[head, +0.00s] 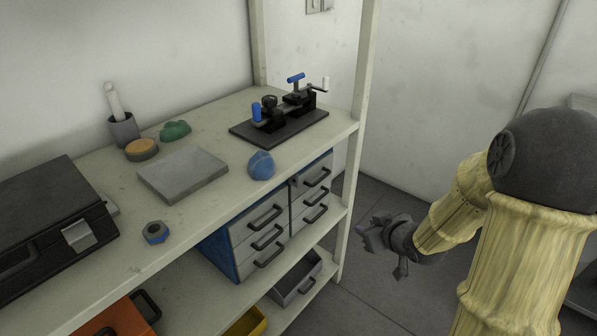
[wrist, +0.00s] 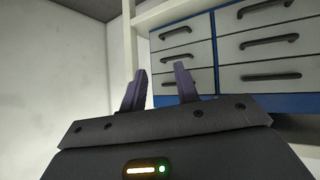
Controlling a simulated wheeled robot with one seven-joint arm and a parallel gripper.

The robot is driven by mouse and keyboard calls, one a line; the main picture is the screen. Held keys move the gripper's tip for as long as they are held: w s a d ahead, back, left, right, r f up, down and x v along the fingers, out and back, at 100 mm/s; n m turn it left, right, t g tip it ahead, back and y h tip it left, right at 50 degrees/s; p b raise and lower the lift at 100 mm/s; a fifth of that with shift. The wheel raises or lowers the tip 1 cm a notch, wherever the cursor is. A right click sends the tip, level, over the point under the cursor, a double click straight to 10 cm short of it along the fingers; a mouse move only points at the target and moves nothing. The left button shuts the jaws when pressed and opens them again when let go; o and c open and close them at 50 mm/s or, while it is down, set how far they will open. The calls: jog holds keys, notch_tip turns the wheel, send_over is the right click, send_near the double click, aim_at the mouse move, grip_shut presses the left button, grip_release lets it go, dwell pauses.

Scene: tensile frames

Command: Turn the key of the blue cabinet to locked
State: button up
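The blue cabinet (head: 219,254) stands on the shelf below the top, with several grey drawers with black handles. It also shows in the wrist view (wrist: 206,84), ahead and to the right. My gripper (head: 366,236) is in the free space to the right of the shelf, apart from the cabinet. In the wrist view the two fingers (wrist: 160,88) stand apart with nothing between them.
A pale shelf post (head: 357,150) stands at the right front corner, near my gripper. The shelf top holds a vise-like tool (head: 285,115), a blue lump (head: 261,165), a grey slab (head: 182,174) and a black case (head: 45,225). A grey bin (head: 298,283) sits below the cabinet. The floor on the right is clear.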

aim_at(298, 176)
jog(key=a+r+n+t+y+p, duration=0.1)
jog(key=a+r+n+y, duration=0.3)
jog(key=r+y, duration=0.3)
jog(key=y, duration=0.3)
jog(key=shift+s+r+p, duration=0.2)
jog(key=shift+s+p, duration=0.1)
jog(key=shift+p, duration=0.05)
jog(key=shift+w+a, duration=0.1)
jog(key=b+x, duration=0.1)
jog(key=x, duration=0.7)
jog(key=b+x, duration=0.2)
jog(key=x, duration=0.7)
jog(key=shift+w+r, duration=0.1)
jog(key=shift+r, duration=0.15)
grip_shut()
